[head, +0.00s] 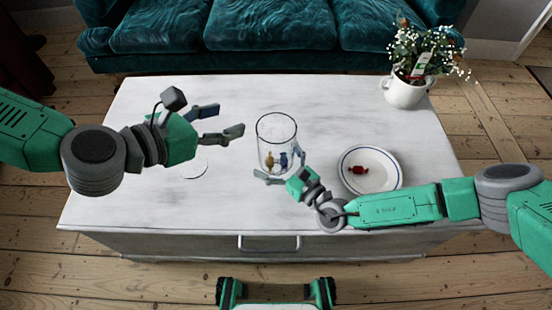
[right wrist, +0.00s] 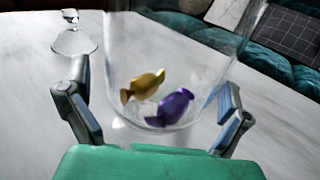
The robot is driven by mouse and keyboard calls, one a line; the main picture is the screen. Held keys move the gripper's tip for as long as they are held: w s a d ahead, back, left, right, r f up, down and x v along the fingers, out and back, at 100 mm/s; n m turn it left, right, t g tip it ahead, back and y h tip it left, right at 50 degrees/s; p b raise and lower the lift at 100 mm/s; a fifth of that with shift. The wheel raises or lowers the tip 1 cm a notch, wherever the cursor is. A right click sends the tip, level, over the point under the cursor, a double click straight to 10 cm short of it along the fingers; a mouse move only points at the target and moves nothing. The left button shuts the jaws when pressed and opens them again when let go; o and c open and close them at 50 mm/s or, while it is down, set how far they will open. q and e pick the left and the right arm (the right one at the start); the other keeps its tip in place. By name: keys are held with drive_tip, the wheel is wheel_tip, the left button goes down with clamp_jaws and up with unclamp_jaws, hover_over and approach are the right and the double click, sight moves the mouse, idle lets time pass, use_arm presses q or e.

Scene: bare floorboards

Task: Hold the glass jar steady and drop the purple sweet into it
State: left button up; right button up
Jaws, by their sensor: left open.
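The clear glass jar (head: 277,127) stands upright near the middle of the table. The purple sweet (right wrist: 169,108) lies at the jar's bottom beside a yellow sweet (right wrist: 143,85). In the head view the purple one looks dark blue (head: 284,160). My right gripper (head: 285,167) is low at the jar's near side. In the right wrist view its fingers flank the jar's lower part (right wrist: 160,35); whether they press on the glass I cannot tell. My left gripper (head: 222,122) is open and empty, left of the jar and apart from it.
A white plate (head: 389,163) with a red sweet (head: 357,170) sits right of the jar. A clear glass lid (right wrist: 73,43) lies left of the jar. A white flowerpot (head: 404,93) stands at the table's back right corner. The table (head: 220,92) is clear behind the jar.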

drive_tip(key=v, duration=1.2)
drive_tip(key=shift+a, duration=0.1)
